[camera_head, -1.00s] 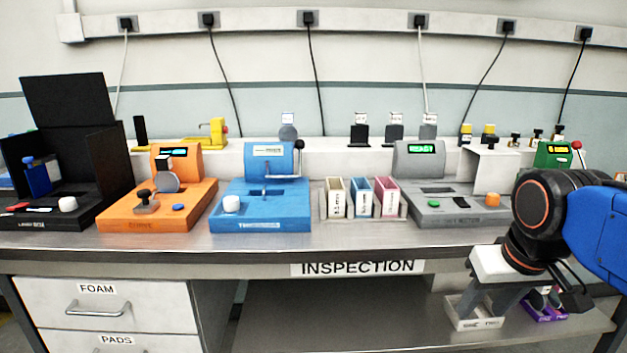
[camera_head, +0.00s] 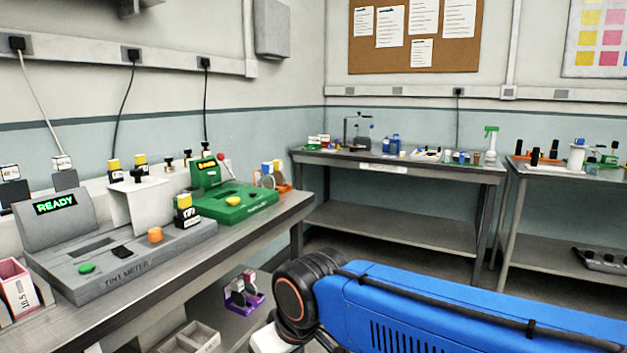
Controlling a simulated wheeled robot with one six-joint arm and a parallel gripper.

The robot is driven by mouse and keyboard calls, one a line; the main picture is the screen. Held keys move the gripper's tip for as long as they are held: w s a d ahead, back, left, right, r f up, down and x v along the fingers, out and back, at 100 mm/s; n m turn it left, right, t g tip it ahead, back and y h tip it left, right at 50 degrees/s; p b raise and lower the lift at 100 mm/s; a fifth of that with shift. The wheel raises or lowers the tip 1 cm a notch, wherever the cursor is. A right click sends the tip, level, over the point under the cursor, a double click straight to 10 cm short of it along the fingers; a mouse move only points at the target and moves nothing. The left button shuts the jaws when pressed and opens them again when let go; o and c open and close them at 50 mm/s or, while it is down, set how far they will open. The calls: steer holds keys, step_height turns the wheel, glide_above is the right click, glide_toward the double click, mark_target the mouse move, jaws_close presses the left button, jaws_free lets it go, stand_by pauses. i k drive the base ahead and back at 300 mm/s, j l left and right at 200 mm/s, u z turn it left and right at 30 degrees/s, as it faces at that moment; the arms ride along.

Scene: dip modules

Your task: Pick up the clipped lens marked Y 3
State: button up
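I cannot pick out a lens marked Y 3, because no such mark is readable. A purple holder (camera_head: 243,303) on the lower shelf carries small grey and dark items (camera_head: 241,287) that could be clipped lenses.
The grey tint meter (camera_head: 120,262) reads READY. Beyond it is a green device (camera_head: 235,203). A light open tray (camera_head: 190,338) sits on the lower shelf. Another bench (camera_head: 420,168) stands along the far wall, and a further table (camera_head: 560,172) is at the right.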

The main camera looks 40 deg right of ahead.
mark_target(268, 180)
steer(key=z, duration=0.75)
